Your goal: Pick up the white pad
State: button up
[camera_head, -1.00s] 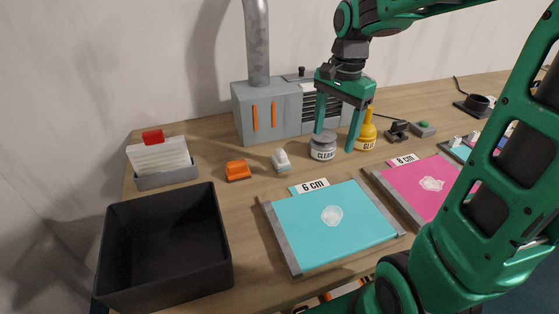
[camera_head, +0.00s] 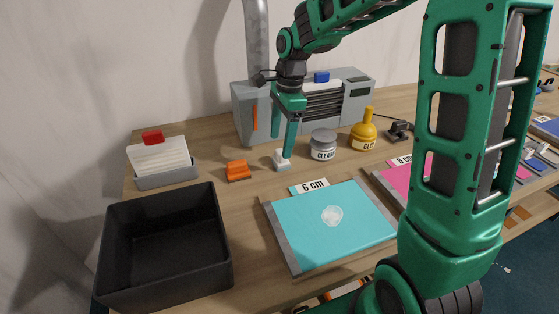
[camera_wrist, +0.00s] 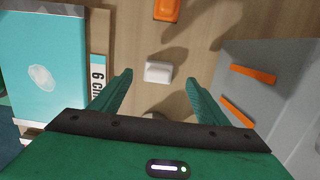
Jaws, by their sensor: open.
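The white pad (camera_head: 281,165) is a small pale block lying on the wooden table, between an orange block and the CLEAN jar. In the wrist view the pad (camera_wrist: 158,72) lies just beyond the fingertips, roughly centred between them and not gripped. My gripper (camera_head: 281,147) points down above the pad, its jaws open and empty. One finger hides part of the pad in the head view. In the wrist view my gripper (camera_wrist: 160,80) shows both fingers spread apart, wider than the pad.
The orange block (camera_head: 238,171) is left of the pad. The grey CLEAN jar (camera_head: 323,146) and yellow GLUE bottle (camera_head: 364,133) stand right. A grey machine (camera_head: 350,105) is behind. A turquoise board (camera_head: 335,235) lies in front, a black bin (camera_head: 215,245) front left.

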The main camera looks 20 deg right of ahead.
aim_at(281, 152)
jog(key=shift+f, duration=2.65)
jog(key=c, duration=1.2)
jog(key=shift+c, duration=0.2)
jog(key=shift+r, duration=0.15)
jog(key=shift+r, duration=0.55)
notch_tip(281, 152, up, 3)
jog(key=shift+f, duration=0.1)
jog(key=s+a+r, duration=0.6)
jog(key=a+r, duration=0.1)
jog(key=a, duration=0.3)
